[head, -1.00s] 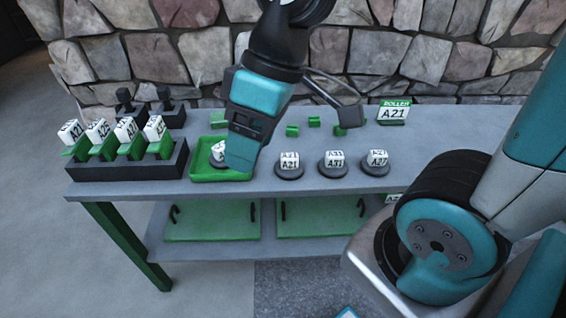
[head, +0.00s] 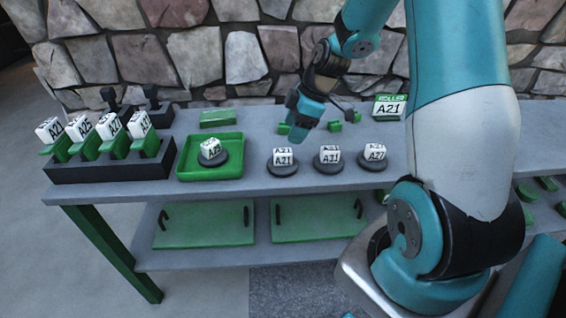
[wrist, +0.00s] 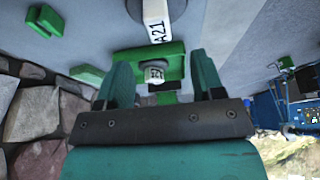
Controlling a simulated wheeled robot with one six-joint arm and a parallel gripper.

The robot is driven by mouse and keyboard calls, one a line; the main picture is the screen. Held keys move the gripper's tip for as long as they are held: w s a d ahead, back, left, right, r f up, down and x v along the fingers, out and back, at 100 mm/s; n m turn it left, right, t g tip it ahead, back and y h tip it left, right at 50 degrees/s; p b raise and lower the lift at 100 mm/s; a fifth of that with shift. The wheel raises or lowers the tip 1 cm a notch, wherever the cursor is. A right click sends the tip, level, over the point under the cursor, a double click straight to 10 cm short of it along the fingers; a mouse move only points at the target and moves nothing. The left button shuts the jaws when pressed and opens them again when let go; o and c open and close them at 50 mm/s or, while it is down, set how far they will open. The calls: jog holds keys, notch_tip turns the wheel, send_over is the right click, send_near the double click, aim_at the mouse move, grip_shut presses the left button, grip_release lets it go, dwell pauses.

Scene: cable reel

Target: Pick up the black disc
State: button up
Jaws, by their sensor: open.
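Dark round discs, each with a white labelled cube on top, stand on the grey table in the head view. One disc (head: 209,160) sits in the green tray (head: 183,173). Three more stand in a row to the right: the A21 disc (head: 283,169), the A31 disc (head: 327,167) and the A27 disc (head: 374,165). Which one the task means I cannot tell. My gripper (head: 299,137) is above the table, behind the A21 and A31 discs. In the wrist view my gripper (wrist: 162,80) is open, with a green piece bearing a white label (wrist: 155,73) seen between its fingers.
A black rack (head: 110,169) with several green-based labelled pieces stands at the left. A stone wall (head: 240,60) closes the rear. A lower shelf holds green trays (head: 205,225).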

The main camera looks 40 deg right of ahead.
jog(key=x, duration=0.8)
jog(key=shift+d+f, duration=0.1)
jog(key=shift+f, duration=0.2)
grip_shut()
jog(key=shift+r, duration=0.1)
notch_tip(320, 180, up, 20)
jog(key=p, duration=0.2)
notch_tip(320, 180, up, 11)
jog(key=p, duration=0.9)
send_over(284, 151)
jog(key=shift+w+b, duration=0.15)
jog(key=shift+b, duration=0.15)
dwell(0.4)
